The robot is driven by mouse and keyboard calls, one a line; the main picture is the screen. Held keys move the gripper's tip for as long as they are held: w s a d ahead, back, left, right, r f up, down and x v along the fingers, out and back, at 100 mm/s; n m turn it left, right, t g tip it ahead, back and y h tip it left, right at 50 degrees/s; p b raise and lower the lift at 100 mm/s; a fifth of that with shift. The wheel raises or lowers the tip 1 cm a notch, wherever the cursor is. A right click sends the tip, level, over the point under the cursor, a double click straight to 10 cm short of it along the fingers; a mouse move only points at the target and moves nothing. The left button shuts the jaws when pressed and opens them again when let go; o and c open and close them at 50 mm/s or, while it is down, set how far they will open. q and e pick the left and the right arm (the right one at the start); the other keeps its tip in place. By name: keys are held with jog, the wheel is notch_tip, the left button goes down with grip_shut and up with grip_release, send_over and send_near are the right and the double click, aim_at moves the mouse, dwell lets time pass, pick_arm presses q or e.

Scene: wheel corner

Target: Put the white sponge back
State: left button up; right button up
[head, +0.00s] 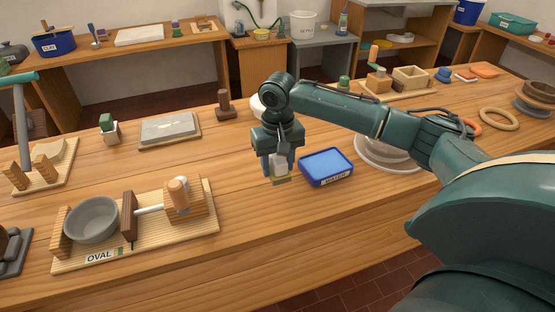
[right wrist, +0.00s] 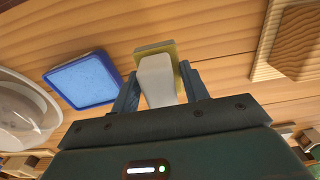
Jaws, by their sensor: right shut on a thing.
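My right gripper (head: 279,166) is shut on the white sponge (head: 280,170), a pale block with a yellow-green pad on its lower end. The gripper points down over the workbench, just left of the blue tray. The sponge also shows between the fingers in the right wrist view (right wrist: 156,80), its pad on the far end. I cannot tell whether the pad touches the bench. The blue tray (head: 326,167) has a light blue inside and a label on its front rim. My left gripper is not in view.
A wooden board (head: 140,245) labelled OVAL, with a grey bowl (head: 92,219) and a mallet-like tool, lies at the front left. A pale round wheel (head: 385,154) is behind my right arm. A grey slab (head: 170,129) lies behind. The bench between the OVAL board and the tray is mostly bare.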

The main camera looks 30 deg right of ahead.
aim_at(278, 178)
notch_tip(278, 178, down, 4)
jog(key=shift+f+p, duration=0.1)
jog(key=shift+p, duration=0.7)
jog(key=shift+f, duration=0.4)
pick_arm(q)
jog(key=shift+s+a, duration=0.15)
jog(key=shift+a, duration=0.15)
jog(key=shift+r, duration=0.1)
pick_arm(e)
jog(key=shift+f, duration=0.1)
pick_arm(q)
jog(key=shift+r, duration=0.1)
pick_arm(e)
jog(key=o, duration=0.9)
jog(key=shift+f, duration=0.1)
